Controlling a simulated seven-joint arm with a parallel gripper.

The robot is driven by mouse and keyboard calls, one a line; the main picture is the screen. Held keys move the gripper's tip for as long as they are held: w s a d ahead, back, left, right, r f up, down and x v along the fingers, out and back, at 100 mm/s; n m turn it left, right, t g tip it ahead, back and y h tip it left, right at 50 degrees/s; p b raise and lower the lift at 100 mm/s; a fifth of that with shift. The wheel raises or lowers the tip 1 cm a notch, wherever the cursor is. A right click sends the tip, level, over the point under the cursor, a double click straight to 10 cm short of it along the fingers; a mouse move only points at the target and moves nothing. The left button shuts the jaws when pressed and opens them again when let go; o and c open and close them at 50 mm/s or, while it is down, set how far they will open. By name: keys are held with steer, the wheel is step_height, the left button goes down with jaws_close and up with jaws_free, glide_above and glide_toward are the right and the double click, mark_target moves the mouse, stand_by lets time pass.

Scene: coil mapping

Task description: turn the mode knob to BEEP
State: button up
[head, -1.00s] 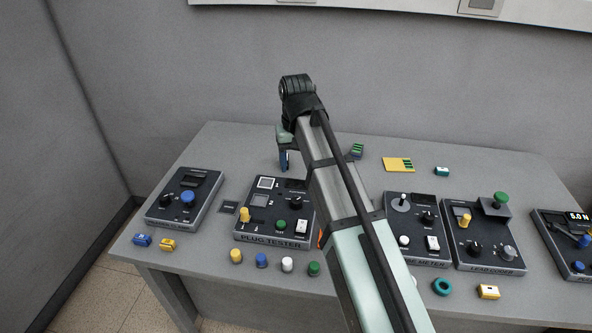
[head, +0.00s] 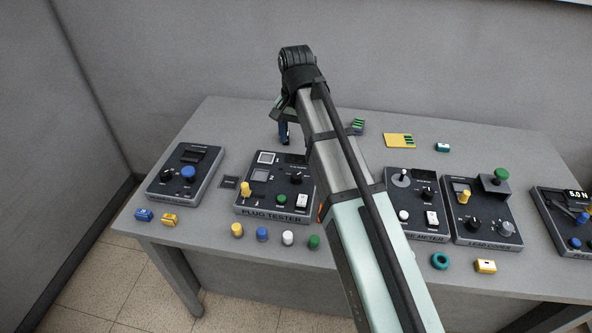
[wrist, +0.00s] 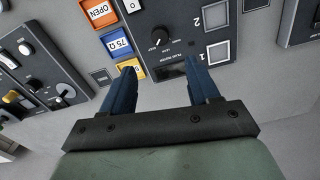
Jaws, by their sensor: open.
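The plug tester (head: 247,210) stands on the table, left of my arm in the head view. Its black knob (head: 296,178) is at the upper right of its panel. In the wrist view this knob (wrist: 159,38) shows beyond my fingertips, with a pale mark on it; the lettering around it is too small to read, so I cannot tell whether BEEP is there. My gripper (head: 283,140) is behind the tester's back edge. In the wrist view my gripper (wrist: 161,66) is open, with two blue fingers apart and nothing between them.
A device with black and blue knobs (head: 188,173) stands left; further devices, including one with a green knob (head: 502,175), stand right. Several coloured plugs (head: 262,234) lie in front. OPEN (wrist: 100,12) and 75 Ω (wrist: 118,43) blocks sit beside the tester. My arm hides the table's middle.

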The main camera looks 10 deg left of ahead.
mark_target(296, 176)
steer(key=shift+m, duration=0.7)
step_height(296, 176, down, 14)
steer(key=shift+r, duration=0.1)
steer(key=shift+c, duration=0.2)
steer(key=c, duration=1)
steer(key=shift+n, duration=0.7)
